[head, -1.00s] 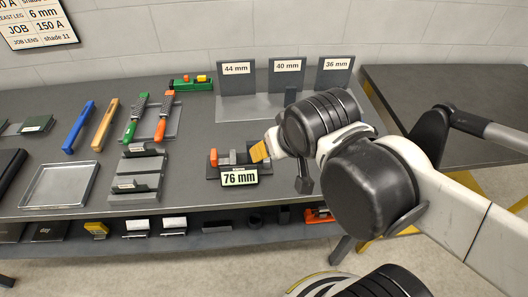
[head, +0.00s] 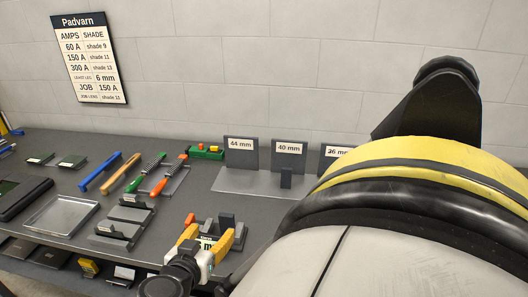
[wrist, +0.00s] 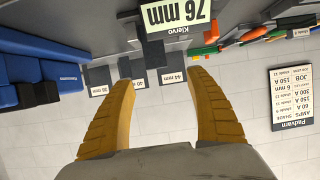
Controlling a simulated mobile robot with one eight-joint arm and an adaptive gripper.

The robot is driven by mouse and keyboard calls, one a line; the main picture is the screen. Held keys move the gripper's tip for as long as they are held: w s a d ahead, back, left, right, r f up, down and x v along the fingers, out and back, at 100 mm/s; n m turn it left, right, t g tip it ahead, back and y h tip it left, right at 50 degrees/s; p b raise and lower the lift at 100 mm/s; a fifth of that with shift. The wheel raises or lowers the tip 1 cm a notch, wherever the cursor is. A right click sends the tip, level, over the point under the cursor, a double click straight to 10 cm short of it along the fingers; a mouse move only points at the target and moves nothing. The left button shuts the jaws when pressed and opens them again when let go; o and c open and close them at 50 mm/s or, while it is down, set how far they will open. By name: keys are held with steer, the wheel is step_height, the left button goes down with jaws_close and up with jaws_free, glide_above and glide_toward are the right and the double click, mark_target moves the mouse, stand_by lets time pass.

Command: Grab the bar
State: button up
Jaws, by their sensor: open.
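My gripper (head: 206,240) has yellow fingers, spread apart with nothing between them, at the front edge of the bench. A small fixture with an orange end (head: 190,219) and grey uprights (head: 228,222) sits just beyond it, partly hidden by the fingers. I cannot tell for sure which piece is the bar.
My arm hides the right side.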

mark_target(226, 219)
steer(key=b+x, duration=0.1)
steer(key=x, duration=0.4)
steer(key=shift+d, duration=0.15)
steer(key=x, duration=0.1)
steer(key=b+x, duration=0.1)
steer(key=x, duration=0.1)
steer(key=b+x, duration=0.1)
steer(key=x, duration=0.1)
steer(key=shift+s+d+f, duration=0.15)
steer(key=shift+d, duration=0.1)
steer(key=shift+w, duration=0.35)
jaws_close()
